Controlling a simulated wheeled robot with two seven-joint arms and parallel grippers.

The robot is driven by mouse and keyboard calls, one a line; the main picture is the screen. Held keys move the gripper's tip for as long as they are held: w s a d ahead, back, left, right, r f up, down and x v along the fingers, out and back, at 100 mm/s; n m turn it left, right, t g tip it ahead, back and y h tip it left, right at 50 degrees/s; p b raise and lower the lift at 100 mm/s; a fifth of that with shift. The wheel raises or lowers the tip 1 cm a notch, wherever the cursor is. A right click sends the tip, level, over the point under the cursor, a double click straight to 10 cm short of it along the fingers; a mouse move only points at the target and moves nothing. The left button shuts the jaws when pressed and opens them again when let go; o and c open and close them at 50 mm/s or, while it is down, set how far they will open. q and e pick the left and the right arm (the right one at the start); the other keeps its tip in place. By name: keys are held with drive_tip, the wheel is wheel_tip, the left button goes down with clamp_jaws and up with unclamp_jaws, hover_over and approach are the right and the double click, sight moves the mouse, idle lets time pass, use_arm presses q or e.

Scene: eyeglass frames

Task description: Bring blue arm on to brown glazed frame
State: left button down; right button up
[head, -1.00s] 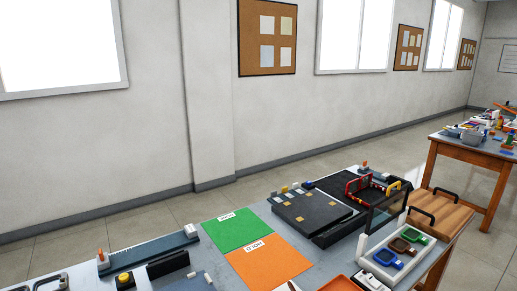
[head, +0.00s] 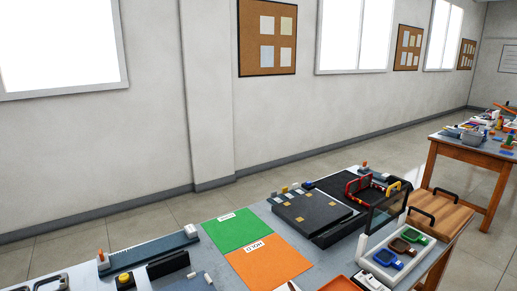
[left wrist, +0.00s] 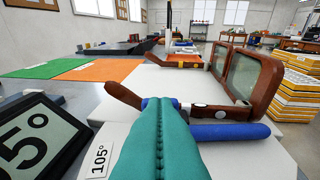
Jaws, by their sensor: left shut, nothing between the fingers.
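The brown glazed frame (left wrist: 234,78) stands at the right in the left wrist view, with two lenses in brown rims. A brown arm (left wrist: 125,97) reaches out to its left. A blue bar, which looks like the blue arm (left wrist: 235,131), lies in front of the frame on the white surface. Another blue piece (left wrist: 153,103) shows just beyond my fingertips; I cannot tell whether the two join. My left gripper (left wrist: 159,122) has teal fingers pressed together, empty, just in front of that piece. They hide part of the area behind. My right gripper is in neither view.
Yellow-white stacked boxes (left wrist: 297,97) are at right. The head view shows green (head: 232,232) and orange (head: 265,265) mats and a white tray (head: 368,268) with coloured pieces.

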use_arm(q)
drive_tip(key=shift+w+d, duration=0.6)
drive_tip(key=shift+d, duration=0.15)
idle(1.1)
drive_tip(key=shift+s+a+p, duration=0.3)
drive_tip(key=shift+s+a, duration=0.15)
drive_tip(key=shift+a, duration=0.1)
drive_tip(key=shift+s+a+p, duration=0.5)
drive_tip(key=shift+s+a, duration=0.7)
drive_tip(key=shift+a, duration=0.15)
